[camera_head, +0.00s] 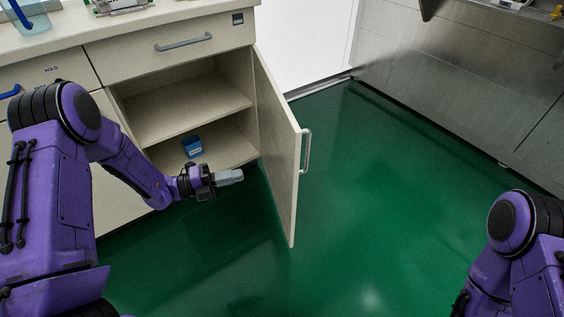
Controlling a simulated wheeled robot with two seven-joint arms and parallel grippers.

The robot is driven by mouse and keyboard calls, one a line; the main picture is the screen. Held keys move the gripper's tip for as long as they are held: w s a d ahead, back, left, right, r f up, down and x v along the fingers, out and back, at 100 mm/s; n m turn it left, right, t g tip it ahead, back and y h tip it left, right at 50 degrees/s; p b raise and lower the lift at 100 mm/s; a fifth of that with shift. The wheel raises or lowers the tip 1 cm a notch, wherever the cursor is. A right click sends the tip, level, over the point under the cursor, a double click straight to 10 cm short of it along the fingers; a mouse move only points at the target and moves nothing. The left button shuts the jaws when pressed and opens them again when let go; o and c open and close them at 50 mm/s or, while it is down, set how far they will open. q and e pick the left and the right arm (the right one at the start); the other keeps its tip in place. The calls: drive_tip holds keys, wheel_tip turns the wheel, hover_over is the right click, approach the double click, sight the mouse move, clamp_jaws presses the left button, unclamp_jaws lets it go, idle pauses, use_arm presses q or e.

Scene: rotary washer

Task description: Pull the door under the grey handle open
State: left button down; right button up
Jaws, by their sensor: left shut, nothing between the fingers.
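The beige cabinet door (278,140) stands wide open, swung out to the right of its compartment. A pale bar handle (306,150) is on its outer face. Above it, a drawer (130,53) is closed and carries a grey handle (184,42). My left gripper (238,175) is shut and empty, in front of the open compartment and to the left of the door, apart from it. My right arm (515,240) shows at the lower right; its gripper is out of the picture.
The open compartment has a shelf (188,108) and a small blue box (192,146) on its floor. A blue handle (10,91) is at the far left. The green floor (370,200) is clear. A steel cabinet (470,75) stands at the right.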

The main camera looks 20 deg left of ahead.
sight(293, 165)
use_arm(q)
drive_tip(key=x, duration=1.4)
drive_tip(key=shift+s+d, duration=0.1)
drive_tip(key=shift+s, duration=0.1)
use_arm(e)
drive_tip(key=shift+f, duration=0.2)
